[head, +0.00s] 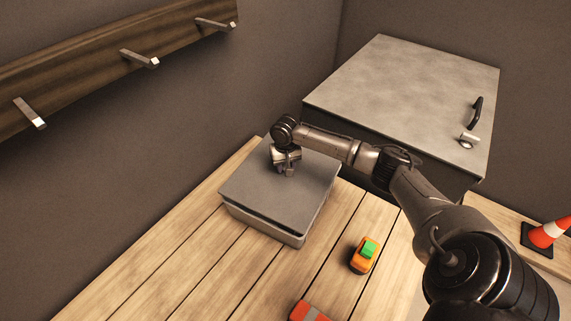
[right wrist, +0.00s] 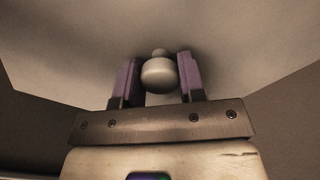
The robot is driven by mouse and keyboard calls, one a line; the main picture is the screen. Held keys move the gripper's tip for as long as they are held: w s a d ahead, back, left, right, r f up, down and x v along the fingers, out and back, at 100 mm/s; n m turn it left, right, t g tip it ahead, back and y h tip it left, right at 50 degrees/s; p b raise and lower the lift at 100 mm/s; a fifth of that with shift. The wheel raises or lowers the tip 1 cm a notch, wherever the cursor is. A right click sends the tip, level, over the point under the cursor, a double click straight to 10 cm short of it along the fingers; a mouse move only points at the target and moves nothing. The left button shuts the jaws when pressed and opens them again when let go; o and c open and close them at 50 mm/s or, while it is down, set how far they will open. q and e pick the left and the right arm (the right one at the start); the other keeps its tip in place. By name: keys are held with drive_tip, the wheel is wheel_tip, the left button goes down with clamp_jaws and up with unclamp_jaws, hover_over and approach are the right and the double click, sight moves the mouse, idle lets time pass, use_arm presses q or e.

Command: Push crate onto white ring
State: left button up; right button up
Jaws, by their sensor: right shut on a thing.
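A grey lidded box (head: 265,224) stands on the wooden planks near the left wall; I cannot tell whether it is the crate. Its flat lid (head: 262,193) shows a dark gap along the front edge. My right gripper (head: 287,170) is over the lid, toward its back. In the right wrist view the gripper (right wrist: 160,80) is shut on a round pale knob (right wrist: 160,74), with one purple-grey finger on each side, against the flat grey lid (right wrist: 235,50). No white ring shows. My left gripper is not in view.
A large grey cabinet (head: 410,95) with a black handle stands behind. An orange thing with a green top (head: 365,255) and a red-orange thing (head: 309,312) are in front. A cone (head: 548,233) is far right. Hooks line the left wall. Planks left of the box are clear.

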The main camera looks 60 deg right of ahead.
drive_tip(key=shift+f, duration=0.65)
drive_tip(key=shift+f, duration=0.45)
idle(0.9)
drive_tip(key=shift+a+f+p, duration=0.1)
drive_tip(key=shift+f+p, duration=0.3)
drive_tip(key=shift+f, duration=0.1)
drive_tip(key=shift+f, duration=0.1)
idle(0.7)
drive_tip(key=shift+f+p, duration=0.25)
drive_tip(key=shift+p, duration=0.2)
